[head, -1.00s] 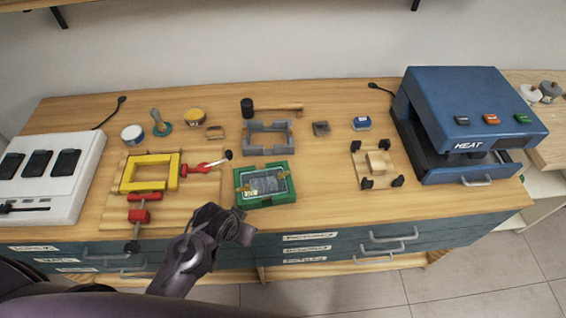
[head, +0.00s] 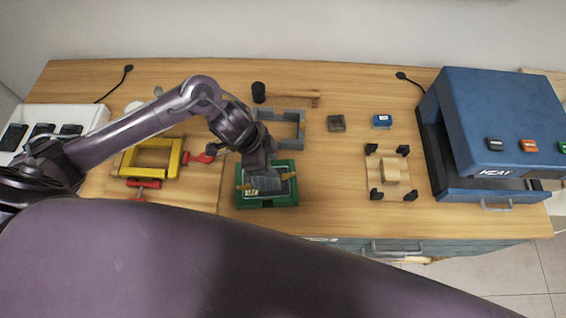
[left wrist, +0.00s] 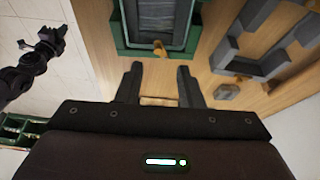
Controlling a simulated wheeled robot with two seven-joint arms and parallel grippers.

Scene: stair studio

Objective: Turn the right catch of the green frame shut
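The green frame (head: 267,204) lies on the table with a dark panel (head: 266,186) in it. Its right catch (head: 288,176), a small orange tab, sits at the right side; the left catch (head: 243,187) is opposite. In the left wrist view the right catch (left wrist: 159,48) shows on the frame's near edge, ahead of the fingers. My left gripper (left wrist: 160,84) is open, with nothing between its fingers; in the head view its wrist covers the frame's far edge. My right gripper (left wrist: 48,42) shows over the floor in the left wrist view; its fingers are unclear.
A grey frame (head: 292,115) lies just behind the green one. A small grey block (head: 336,123) and a wooden fixture (head: 391,190) are to the right, before the blue heat press (head: 490,110). A yellow frame (head: 127,161) with red clamps is left.

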